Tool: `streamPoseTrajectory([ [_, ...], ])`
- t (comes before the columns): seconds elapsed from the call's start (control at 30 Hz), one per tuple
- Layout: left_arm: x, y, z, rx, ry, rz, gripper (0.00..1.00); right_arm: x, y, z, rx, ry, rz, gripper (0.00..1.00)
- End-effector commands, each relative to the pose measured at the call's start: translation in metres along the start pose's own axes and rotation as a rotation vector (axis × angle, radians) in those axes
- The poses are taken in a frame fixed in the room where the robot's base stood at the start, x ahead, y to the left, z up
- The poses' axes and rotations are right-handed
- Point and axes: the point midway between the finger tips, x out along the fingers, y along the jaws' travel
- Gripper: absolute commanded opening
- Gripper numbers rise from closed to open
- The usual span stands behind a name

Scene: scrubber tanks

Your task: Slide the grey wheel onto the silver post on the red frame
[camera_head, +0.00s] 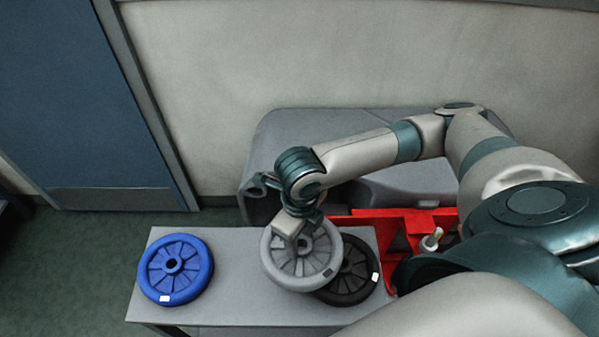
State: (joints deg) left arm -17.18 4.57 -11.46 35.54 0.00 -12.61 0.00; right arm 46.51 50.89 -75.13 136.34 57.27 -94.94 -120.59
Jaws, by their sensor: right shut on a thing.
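The grey wheel (312,268) is above the right part of the grey table and partly covers a black wheel. My right gripper (299,243) is over the grey wheel near its hub and shut on it; the fingertips are partly hidden. The red frame (400,222) stands right of the table, partly hidden behind my right arm. The silver post (431,240) sticks up from the red frame, to the right of the grey wheel and apart from it. My left gripper is not in view.
A blue wheel (175,270) lies on the left of the grey table (232,300). The black wheel (355,282) lies at the table's right end. A grey machine body (265,150) stands behind, against the wall. Bare table top shows between the blue and grey wheels.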

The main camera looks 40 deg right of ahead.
Motion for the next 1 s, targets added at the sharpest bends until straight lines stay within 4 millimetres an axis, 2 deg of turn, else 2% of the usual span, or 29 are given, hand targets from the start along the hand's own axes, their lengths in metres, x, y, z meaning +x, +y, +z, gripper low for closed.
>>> streamPoseTrajectory([
  [0.27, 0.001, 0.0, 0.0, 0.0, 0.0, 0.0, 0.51, -0.002, 0.0, 0.002, 0.046, -0.002, -0.001, 0.0],
  [0.47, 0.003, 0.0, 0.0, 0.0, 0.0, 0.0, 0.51, -0.005, -0.002, 0.008, 0.204, -0.003, -0.002, 0.0],
  [1.0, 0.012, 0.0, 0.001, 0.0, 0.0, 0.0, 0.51, -0.025, -0.006, 0.033, 1.021, -0.008, -0.004, 0.0],
])
